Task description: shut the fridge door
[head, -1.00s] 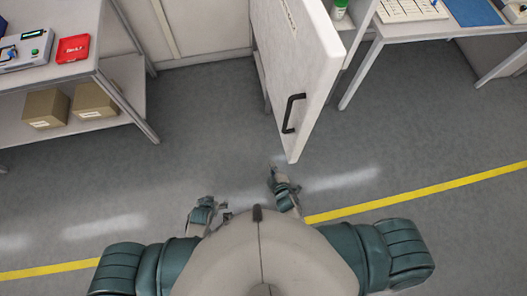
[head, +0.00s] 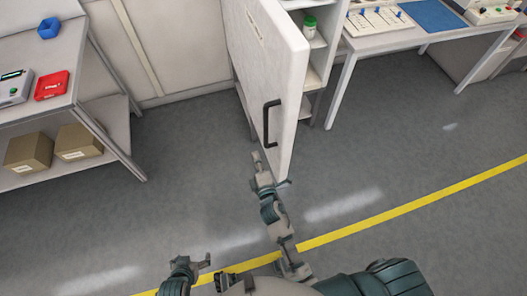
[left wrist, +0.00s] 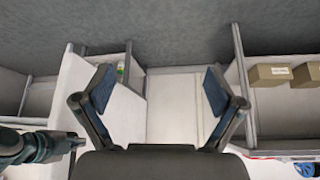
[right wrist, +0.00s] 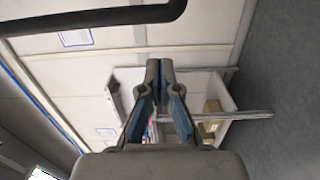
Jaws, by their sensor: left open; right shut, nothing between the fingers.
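The white fridge door (head: 262,60) stands open, swung out from the fridge, whose shelves (head: 318,72) show to its right in the head view. A black bar handle (head: 267,122) sits on the door's outer face near its free edge. My right gripper (head: 256,158) is shut and empty, just below and left of the handle, with an apparent gap. In the right wrist view, the handle (right wrist: 90,18) crosses the top, beyond the shut fingertips (right wrist: 160,66). My left gripper (head: 206,260) is low and away from the door; its fingers are apart and empty in the left wrist view (left wrist: 157,86).
A green-capped container (head: 310,24) stands inside the fridge. A two-level table (head: 108,122) with boxes (head: 78,143) is at the left. Another table (head: 375,42) stands to the right. The floor (head: 190,180) between door and left table is clear.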

